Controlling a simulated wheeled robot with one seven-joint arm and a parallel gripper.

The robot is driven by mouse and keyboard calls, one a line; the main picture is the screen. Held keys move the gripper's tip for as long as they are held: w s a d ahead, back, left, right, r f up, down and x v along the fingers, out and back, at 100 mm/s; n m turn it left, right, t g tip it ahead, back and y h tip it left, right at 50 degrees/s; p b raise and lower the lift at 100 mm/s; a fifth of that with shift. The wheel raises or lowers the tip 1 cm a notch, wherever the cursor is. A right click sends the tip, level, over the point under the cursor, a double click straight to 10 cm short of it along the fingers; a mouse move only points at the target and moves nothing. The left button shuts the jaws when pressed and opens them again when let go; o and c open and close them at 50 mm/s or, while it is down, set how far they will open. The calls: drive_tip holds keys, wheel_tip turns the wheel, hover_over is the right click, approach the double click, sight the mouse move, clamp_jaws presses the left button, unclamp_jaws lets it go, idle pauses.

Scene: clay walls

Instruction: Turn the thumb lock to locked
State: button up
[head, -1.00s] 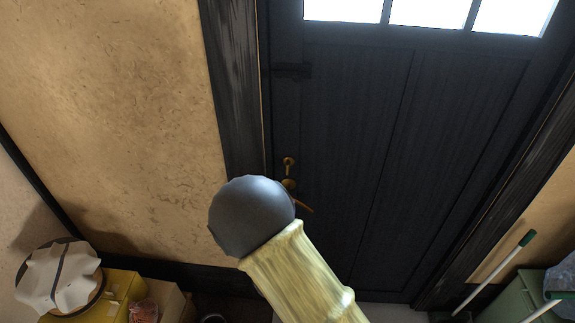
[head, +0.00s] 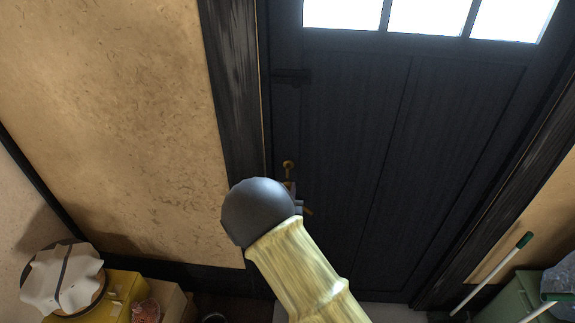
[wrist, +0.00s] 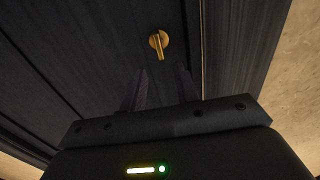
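The thumb lock (head: 288,164) is a small brass turn piece on the dark door, near its left edge. In the wrist view the thumb lock (wrist: 158,43) is a round brass plate with a narrow tab pointing down in the picture. My gripper (wrist: 162,73) is open and empty, with its two dark fingers apart. The fingers point toward the door, and the lock shows just beyond the tips, not between them. In the head view my arm hides most of the gripper. A brass door handle (head: 308,211) below the lock is mostly hidden by my arm.
The dark door (head: 345,150) is shut, with bright panes at its top. A dark frame post (head: 232,90) and clay wall (head: 110,100) stand to its left.

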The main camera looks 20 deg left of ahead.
sight(287, 171)
drive_tip(key=p+x, duration=0.2)
drive_tip(key=x, duration=0.7)
drive_tip(key=shift+w+a, duration=0.1)
drive_tip(key=shift+w, duration=0.05)
drive_tip(key=shift+c, duration=0.4)
clamp_jaws()
